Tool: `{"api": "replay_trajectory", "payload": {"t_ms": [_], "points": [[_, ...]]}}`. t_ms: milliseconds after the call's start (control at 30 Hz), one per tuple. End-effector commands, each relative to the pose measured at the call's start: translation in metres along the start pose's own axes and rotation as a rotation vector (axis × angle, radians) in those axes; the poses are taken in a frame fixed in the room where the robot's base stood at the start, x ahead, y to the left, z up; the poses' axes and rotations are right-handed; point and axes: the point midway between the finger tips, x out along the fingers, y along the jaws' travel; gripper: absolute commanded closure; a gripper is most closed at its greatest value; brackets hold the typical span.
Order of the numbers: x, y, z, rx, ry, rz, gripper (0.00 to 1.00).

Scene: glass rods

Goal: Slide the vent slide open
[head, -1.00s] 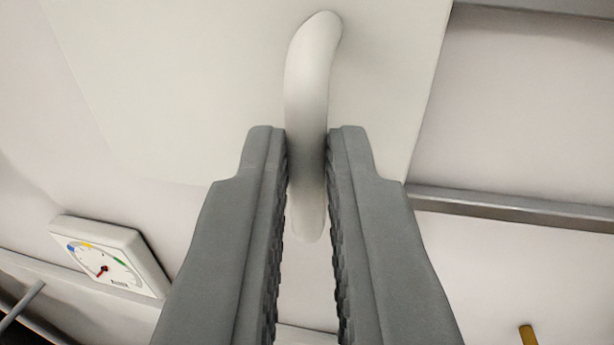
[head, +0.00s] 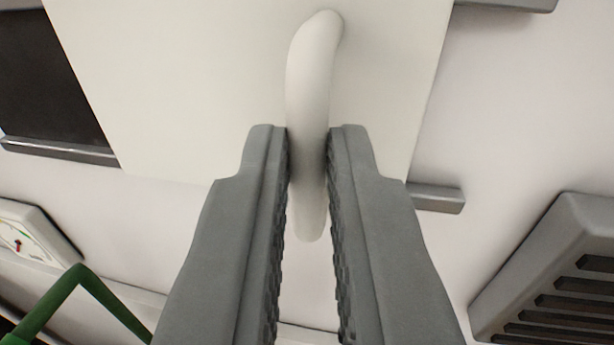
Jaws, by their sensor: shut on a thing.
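The vent slide is a cream-white flat panel (head: 200,90) across the upper middle of the head view. Its pale curved handle (head: 312,75) stands out from the panel, running up and down. My gripper (head: 308,150) is shut on the handle, one grey ribbed finger on each side of it. A dark opening (head: 45,75) shows to the left of the panel. A grey rail (head: 60,150) runs below this opening, and the rail's right end (head: 437,197) shows just right of the panel.
A white dial gauge (head: 30,235) is at the left edge. A green bent bar (head: 80,295) is at the lower left, close to my left finger. A grey slatted box (head: 560,275) is at the lower right.

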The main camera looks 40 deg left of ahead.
Motion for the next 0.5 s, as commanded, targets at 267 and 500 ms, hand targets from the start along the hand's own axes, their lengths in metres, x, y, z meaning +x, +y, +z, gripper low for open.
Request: {"api": "replay_trajectory", "payload": {"t_ms": [267,500], "points": [[-0.004,0.021,0.0,0.0,0.0,0.002,1.0],[-0.004,0.022,0.0,0.0,0.0,0.001,1.0]]}}
